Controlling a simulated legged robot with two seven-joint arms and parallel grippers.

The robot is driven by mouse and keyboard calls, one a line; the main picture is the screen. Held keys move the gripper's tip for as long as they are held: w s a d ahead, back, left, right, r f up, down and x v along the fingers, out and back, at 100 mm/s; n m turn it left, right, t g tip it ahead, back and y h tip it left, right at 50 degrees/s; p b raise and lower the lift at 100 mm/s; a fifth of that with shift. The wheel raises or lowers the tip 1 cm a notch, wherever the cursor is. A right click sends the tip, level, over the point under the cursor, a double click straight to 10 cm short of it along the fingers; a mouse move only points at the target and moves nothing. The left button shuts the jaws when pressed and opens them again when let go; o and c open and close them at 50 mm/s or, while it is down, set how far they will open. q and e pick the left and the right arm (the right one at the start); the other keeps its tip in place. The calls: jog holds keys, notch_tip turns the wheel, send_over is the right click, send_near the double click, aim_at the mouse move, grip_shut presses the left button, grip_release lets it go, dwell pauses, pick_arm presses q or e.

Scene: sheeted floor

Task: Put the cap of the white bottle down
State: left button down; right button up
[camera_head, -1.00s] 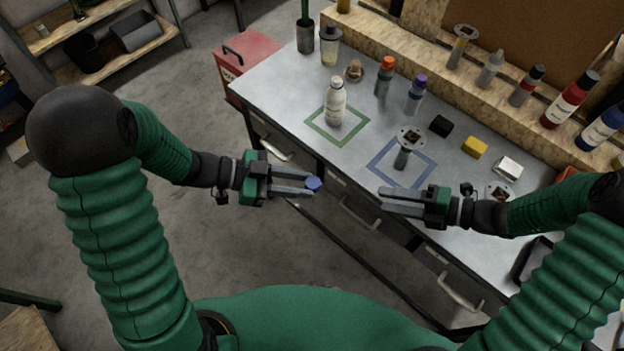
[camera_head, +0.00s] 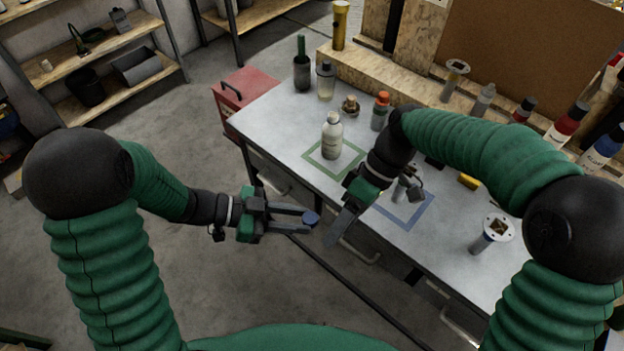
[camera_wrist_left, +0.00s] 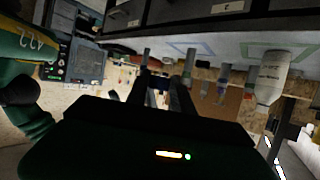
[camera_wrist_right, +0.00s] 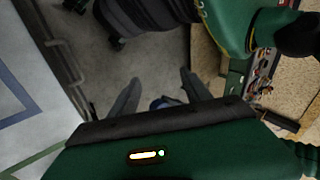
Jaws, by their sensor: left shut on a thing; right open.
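The white bottle (camera_head: 331,138) stands upright inside the green square outline on the bench. It also shows in the left wrist view (camera_wrist_left: 272,80). My left gripper (camera_head: 303,223) is shut on a small blue cap (camera_head: 311,217), held out in front of the bench's near edge. My right gripper (camera_head: 338,230) is open, its fingers pointing down and left close to the right of the cap.
The green outline (camera_head: 312,157) and the blue outline (camera_head: 425,216) mark the bench top (camera_head: 262,120). An orange-capped bottle (camera_head: 380,112) and a brown stopper-like item (camera_head: 350,105) stand behind the white bottle. A flanged part (camera_head: 488,235) stands at right. My right arm hides some bench items.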

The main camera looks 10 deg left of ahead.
aim_at(312, 217)
jog(key=w+a+r+n+t+h, duration=0.25)
jog(key=r+n, duration=0.25)
jog(key=n, duration=0.8)
jog(key=w+a+r+n+t+h, duration=0.1)
jog(key=a+r+n+t+h, duration=0.25)
jog(key=n, duration=1.05)
jog(key=shift+g+y, duration=0.3)
jog(key=shift+y, duration=0.3)
jog(key=f, duration=1)
jog(key=shift+s+a+f, duration=0.2)
jog(key=shift+a, duration=0.05)
jog(key=shift+d, duration=0.1)
jog(key=c, duration=1.2)
pick_arm(q)
jog(key=c, duration=1)
grip_release()
jog(key=shift+c, duration=0.2)
pick_arm(e)
grip_shut()
pick_arm(q)
jog(key=shift+a, duration=0.1)
